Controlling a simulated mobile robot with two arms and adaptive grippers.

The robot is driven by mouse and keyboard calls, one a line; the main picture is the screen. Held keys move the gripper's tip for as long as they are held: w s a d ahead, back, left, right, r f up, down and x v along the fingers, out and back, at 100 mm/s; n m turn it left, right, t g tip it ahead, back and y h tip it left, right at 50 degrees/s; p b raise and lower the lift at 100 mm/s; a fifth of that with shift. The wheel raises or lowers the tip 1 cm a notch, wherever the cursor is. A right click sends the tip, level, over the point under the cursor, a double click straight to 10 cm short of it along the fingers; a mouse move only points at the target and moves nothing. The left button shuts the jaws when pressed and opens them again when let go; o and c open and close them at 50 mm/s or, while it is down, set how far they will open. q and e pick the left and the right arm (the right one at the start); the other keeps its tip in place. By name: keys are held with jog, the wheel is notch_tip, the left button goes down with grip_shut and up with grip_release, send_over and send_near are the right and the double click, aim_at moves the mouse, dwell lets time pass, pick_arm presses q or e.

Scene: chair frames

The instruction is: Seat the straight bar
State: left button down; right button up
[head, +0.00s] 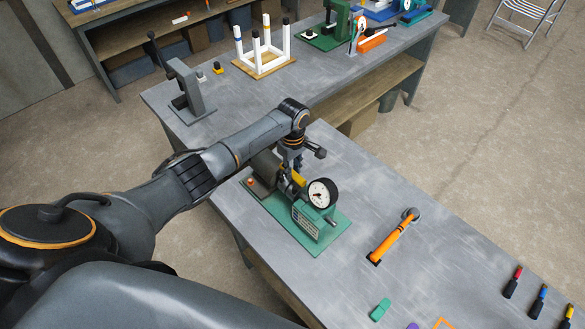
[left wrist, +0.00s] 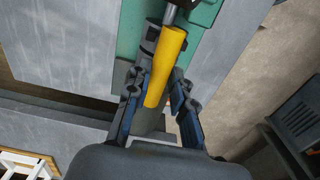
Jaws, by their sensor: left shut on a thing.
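My left gripper (head: 293,168) is over the green-based device on the near bench and is partly hidden by its own wrist. In the left wrist view the gripper (left wrist: 160,112) is shut around a yellow handle (left wrist: 165,65), with blue-edged fingers on both sides. The yellow handle (head: 299,179) shows only slightly in the head view; a grey rod continues from its far end. The device has a green base plate (head: 325,238), a round white gauge (head: 321,193) and a grey body. I cannot pick out the straight bar with certainty. My right gripper is not in view.
A white frame with upright posts (head: 262,48) stands on a wooden board on the far bench. A grey lever stand (head: 187,88) is left of it. An orange-handled tool (head: 393,238) lies right of the device. Several screwdrivers lie at the bottom right.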

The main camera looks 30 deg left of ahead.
pick_arm(q)
jog(key=shift+f, duration=0.2)
jog(key=shift+f+b, duration=0.45)
jog(key=shift+f, duration=0.3)
jog(key=shift+r, duration=0.1)
jog(key=shift+r+p, duration=0.45)
jog(key=shift+r, duration=0.5)
jog(key=shift+f, duration=0.2)
dwell(0.5)
jog(key=shift+f+b, duration=0.5)
jog(key=shift+f, duration=0.4)
jog(key=shift+r, duration=0.15)
